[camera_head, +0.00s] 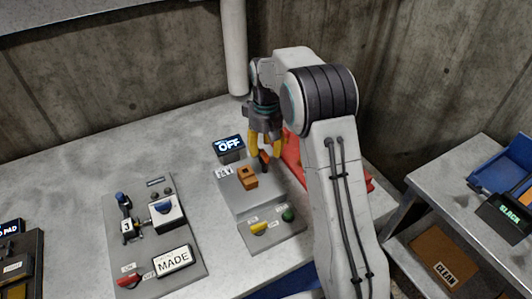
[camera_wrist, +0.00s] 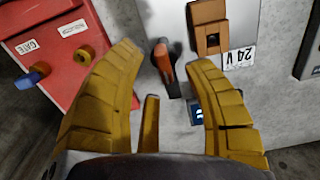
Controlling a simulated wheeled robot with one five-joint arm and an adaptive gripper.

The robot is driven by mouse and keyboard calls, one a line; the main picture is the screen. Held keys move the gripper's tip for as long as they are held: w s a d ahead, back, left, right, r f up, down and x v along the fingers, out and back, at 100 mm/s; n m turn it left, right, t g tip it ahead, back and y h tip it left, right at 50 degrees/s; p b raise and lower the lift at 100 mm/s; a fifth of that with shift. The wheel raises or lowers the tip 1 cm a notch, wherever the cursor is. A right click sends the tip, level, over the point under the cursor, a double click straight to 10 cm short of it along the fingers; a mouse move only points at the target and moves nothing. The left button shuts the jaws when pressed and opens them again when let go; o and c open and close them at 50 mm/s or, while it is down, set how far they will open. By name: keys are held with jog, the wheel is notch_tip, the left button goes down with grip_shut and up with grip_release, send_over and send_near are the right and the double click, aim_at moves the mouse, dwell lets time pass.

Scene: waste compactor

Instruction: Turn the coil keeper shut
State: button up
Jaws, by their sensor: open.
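A small orange-and-black lever (camera_head: 265,160), apparently the coil keeper though no label names it, stands on a grey panel (camera_head: 240,200). An orange block (camera_head: 247,178) with a dark square opening sits beside it. In the wrist view the lever (camera_wrist: 164,66) lies between and just past my yellow fingertips, and the orange block (camera_wrist: 208,27) is to its right. My gripper (camera_head: 265,150) points down over the lever, also seen in the wrist view (camera_wrist: 164,60). It is open, with a gap on each side of the lever. Contact is not visible.
A display reading OFF (camera_head: 229,146) stands behind the block. A red panel marked GATE (camera_wrist: 50,55) is close on the left in the wrist view. A yellow switch (camera_head: 258,228) and green button (camera_head: 288,215) are in front. Another control panel (camera_head: 150,245) stands left.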

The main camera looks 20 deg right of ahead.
jog(key=shift+f, duration=1.35)
jog(key=shift+o, duration=0.3)
grip_shut()
